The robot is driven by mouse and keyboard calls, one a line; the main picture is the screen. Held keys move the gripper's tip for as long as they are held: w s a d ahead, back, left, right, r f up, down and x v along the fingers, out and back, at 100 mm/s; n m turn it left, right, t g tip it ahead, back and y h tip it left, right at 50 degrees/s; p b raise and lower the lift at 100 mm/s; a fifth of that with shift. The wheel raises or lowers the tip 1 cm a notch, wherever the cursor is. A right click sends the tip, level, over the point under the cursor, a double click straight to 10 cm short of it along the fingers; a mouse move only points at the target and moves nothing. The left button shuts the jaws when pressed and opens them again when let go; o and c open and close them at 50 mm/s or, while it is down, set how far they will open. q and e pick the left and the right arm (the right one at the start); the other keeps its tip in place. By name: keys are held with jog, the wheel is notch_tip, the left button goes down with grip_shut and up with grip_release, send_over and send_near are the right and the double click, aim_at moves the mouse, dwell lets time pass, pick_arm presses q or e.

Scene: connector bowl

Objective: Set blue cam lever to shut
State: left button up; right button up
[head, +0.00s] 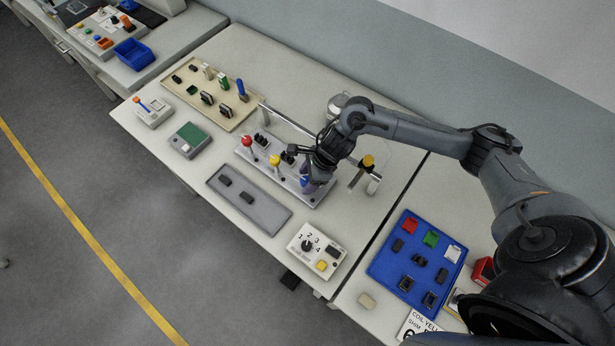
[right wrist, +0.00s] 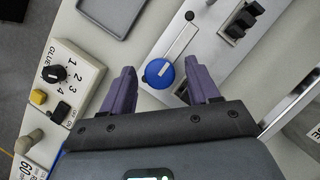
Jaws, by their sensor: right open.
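The blue cam lever shows in the right wrist view as a round blue knob (right wrist: 158,73) on a pale metal arm that runs up and to the right across a grey base plate (right wrist: 215,60). In the head view the blue knob (head: 309,185) is partly hidden beneath my right gripper (head: 312,178). In the right wrist view my right gripper (right wrist: 160,68) is open, with one purple finger on each side of the blue knob. I cannot tell whether either finger touches it. My left gripper is not in view.
On the same plate are a red-knobbed lever (head: 247,142) and a yellow-knobbed lever (head: 274,160), with black clamps behind. A metal rail (head: 290,123) runs behind the plate. A grey tray (head: 248,198) and a glue dial box (head: 316,250) lie in front.

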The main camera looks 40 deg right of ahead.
jog(key=c, duration=1)
